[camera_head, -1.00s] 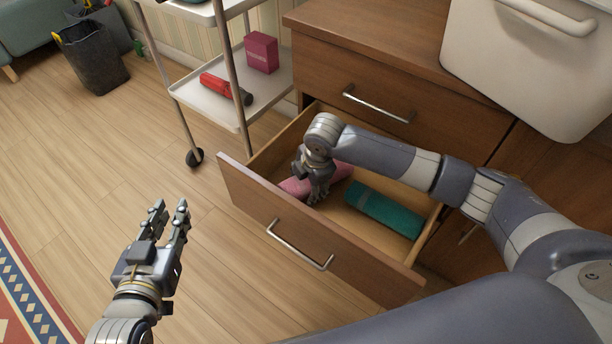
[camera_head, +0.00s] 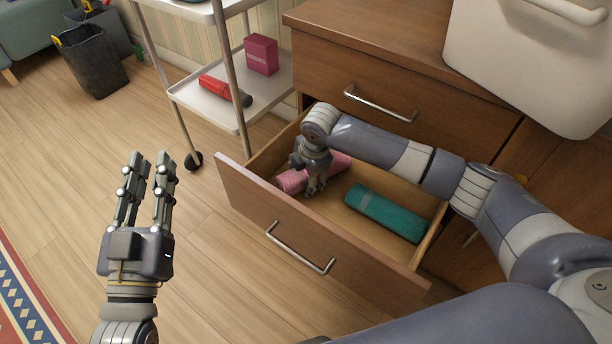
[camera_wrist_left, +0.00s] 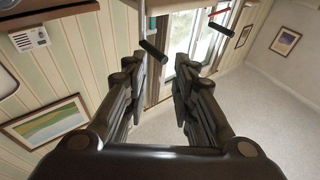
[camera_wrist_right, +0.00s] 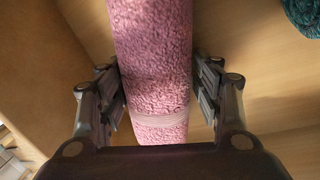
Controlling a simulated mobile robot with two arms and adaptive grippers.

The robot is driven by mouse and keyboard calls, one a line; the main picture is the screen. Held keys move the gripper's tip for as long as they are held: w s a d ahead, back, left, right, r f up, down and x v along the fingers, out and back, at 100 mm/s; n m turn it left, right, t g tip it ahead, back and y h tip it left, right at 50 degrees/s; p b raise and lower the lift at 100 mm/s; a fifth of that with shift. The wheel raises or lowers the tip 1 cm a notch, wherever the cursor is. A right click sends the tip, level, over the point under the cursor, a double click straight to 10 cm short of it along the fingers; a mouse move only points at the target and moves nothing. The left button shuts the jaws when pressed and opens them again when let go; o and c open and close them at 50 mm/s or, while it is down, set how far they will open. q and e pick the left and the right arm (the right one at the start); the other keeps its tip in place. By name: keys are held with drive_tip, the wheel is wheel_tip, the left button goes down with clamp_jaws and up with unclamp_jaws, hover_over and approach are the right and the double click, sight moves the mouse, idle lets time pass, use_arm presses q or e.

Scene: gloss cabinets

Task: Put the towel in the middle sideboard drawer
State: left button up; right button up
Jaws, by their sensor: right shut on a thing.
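A pink rolled towel (camera_head: 293,181) lies in the open middle sideboard drawer (camera_head: 280,228), toward its left end. My right gripper (camera_head: 315,190) reaches down into the drawer and is shut on the pink towel. In the right wrist view the pink towel (camera_wrist_right: 152,70) runs between the two fingers, close above the drawer's wooden floor. A green rolled towel (camera_head: 385,212) lies in the same drawer, to the right and apart from the gripper. My left gripper (camera_head: 150,165) is open and empty, over the floor left of the drawer.
A shut upper drawer (camera_head: 385,85) is directly above the open one. A white trolley (camera_head: 205,105) with a red flashlight (camera_head: 222,88) and a pink box (camera_head: 261,54) stands left of the sideboard. A white appliance (camera_head: 520,70) sits on top. The floor in front is clear.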

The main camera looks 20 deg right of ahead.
drive_tip(key=shift+f, duration=0.15)
drive_tip(key=o, duration=1.1)
